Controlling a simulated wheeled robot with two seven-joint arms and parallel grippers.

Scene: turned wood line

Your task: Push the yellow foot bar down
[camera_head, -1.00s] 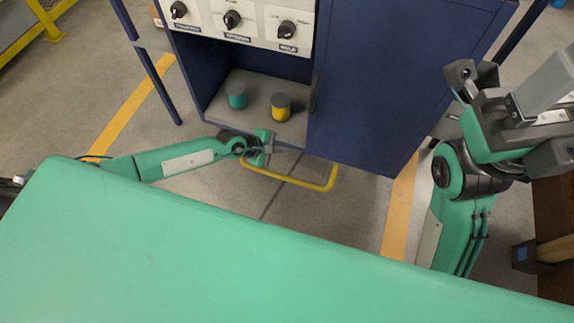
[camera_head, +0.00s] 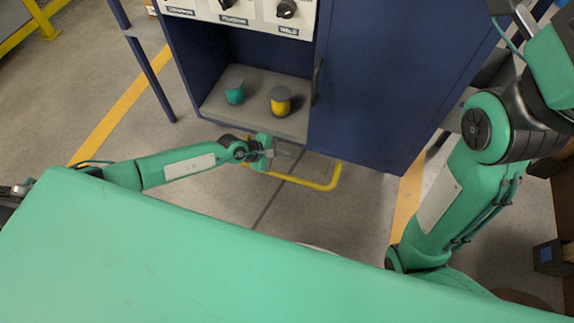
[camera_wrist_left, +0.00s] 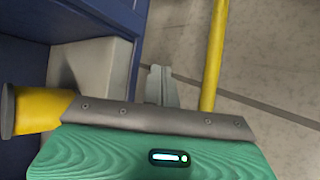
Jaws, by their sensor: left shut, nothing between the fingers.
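The yellow foot bar (camera_head: 312,184) sticks out low at the front of the blue cabinet. In the head view its left part is partly hidden behind my left wrist. My left gripper (camera_head: 286,155) is shut and empty, near the bar's left half and close to the cabinet's lower front edge. In the left wrist view the shut fingers (camera_wrist_left: 160,83) show beside the yellow bar (camera_wrist_left: 214,55), with a visible gap between them in the picture. I cannot tell their height relative to the bar. My right gripper is out of view.
The blue cabinet (camera_head: 365,75) has an open grey shelf (camera_head: 255,112) with a teal pot (camera_head: 234,93) and a yellow pot (camera_head: 280,103). Knobs sit on a panel (camera_head: 240,12) above. My right arm stands at the right. Floor in front of the bar is clear.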

